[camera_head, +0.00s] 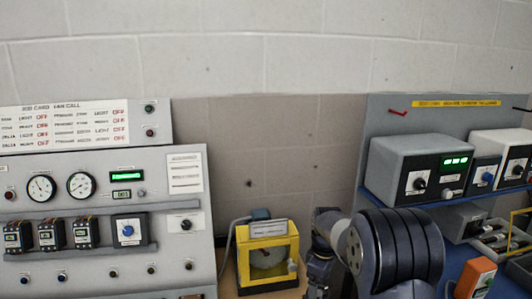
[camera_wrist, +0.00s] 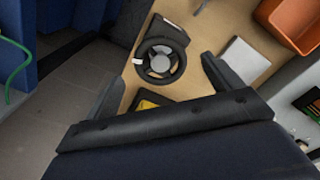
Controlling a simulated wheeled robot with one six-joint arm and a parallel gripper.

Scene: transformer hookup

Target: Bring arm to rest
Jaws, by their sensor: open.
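My arm (camera_head: 395,250) rises at the lower right of the head view, in front of the gap between the left panel and the right bench. Its far end runs down past the bottom edge, so the fingertips do not show clearly there. In the wrist view my gripper (camera_wrist: 163,70) has its two dark fingers spread apart with nothing held between them. Beyond the fingers, a black object with a round spoked wheel (camera_wrist: 160,62) lies on a tan wooden surface (camera_wrist: 205,35).
A grey panel (camera_head: 185,260) with gauges stands left. A yellow-framed box (camera_head: 268,255) sits beside my arm. Grey instrument boxes (camera_head: 410,165) stand on the right bench. The wrist view shows an orange bin (camera_wrist: 290,22), a light flat block (camera_wrist: 243,60) and a green cable (camera_wrist: 22,62).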

